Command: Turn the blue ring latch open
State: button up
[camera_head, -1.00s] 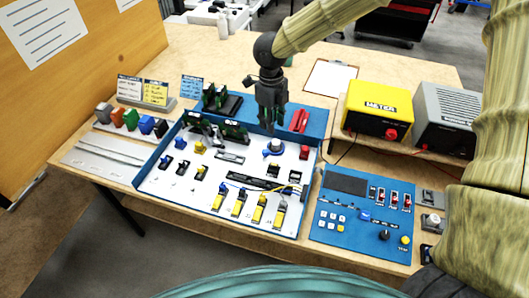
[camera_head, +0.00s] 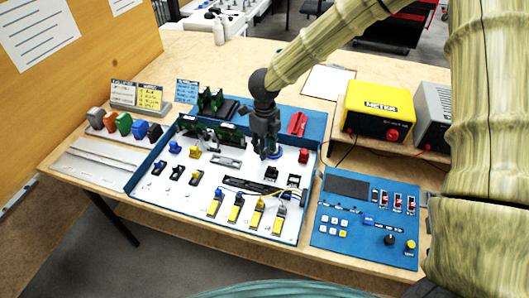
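The blue ring latch (camera_head: 277,155) is on the white panel of the blue-framed tray (camera_head: 155,208), in its upper right part. Only a bit of blue shows; my gripper hides most of it and the grey knob at its centre. My dark gripper (camera_head: 266,155) points down directly over the latch, with its fingertips at the knob's level in the picture. Whether the fingers touch or hold the knob cannot be told, nor how wide they are.
A red block (camera_head: 303,156) stands to the right of the latch. A black-and-green part (camera_head: 229,136) stands to the left. Yellow levers (camera_head: 256,216) and wires lie in front. A blue control panel (camera_head: 330,252) and the yellow meter (camera_head: 379,111) are at the right.

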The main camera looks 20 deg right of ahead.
jog(key=shift+f, duration=1.7)
grip_shut()
grip_release()
jog(key=shift+d, duration=0.1)
jog(key=shift+r, duration=0.15)
notch_tip(320, 180, up, 12)
dwell(0.5)
